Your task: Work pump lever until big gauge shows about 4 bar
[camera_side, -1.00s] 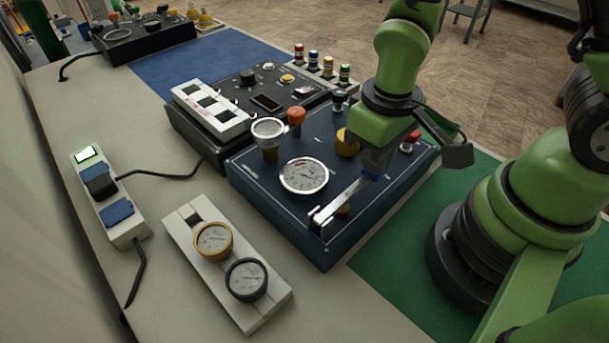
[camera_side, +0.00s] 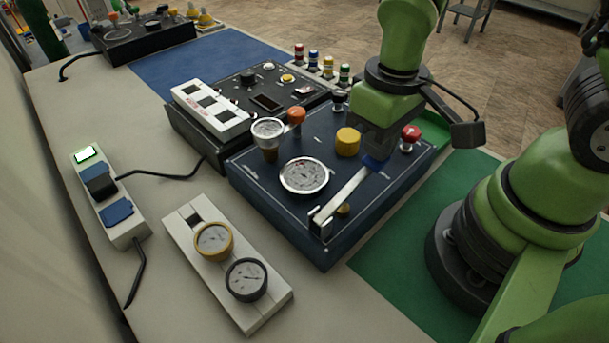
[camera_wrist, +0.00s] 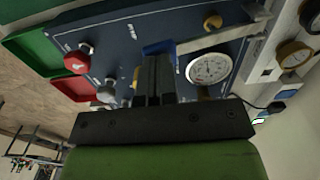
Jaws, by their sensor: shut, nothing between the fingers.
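The pump lever (camera_side: 345,194) is a flat silver bar with a blue tip (camera_side: 373,165), pivoted at the front edge of the dark blue panel. My gripper (camera_side: 377,156) is shut and empty, just above the blue tip. In the wrist view my shut fingers (camera_wrist: 154,62) overlap the blue tip (camera_wrist: 158,47); I cannot tell whether they touch it. The lever's silver bar also shows there (camera_wrist: 212,39). The big gauge (camera_side: 303,176) is a white dial in a silver rim, also in the wrist view (camera_wrist: 208,68). Its reading is too small to tell.
Near the lever are a yellow knob (camera_side: 347,142), a red knob (camera_side: 410,137), an orange knob (camera_side: 296,116) and a smaller upright gauge (camera_side: 267,131). A white block with two gauges (camera_side: 228,252) stands at front left. The green mat (camera_side: 395,265) is clear in front.

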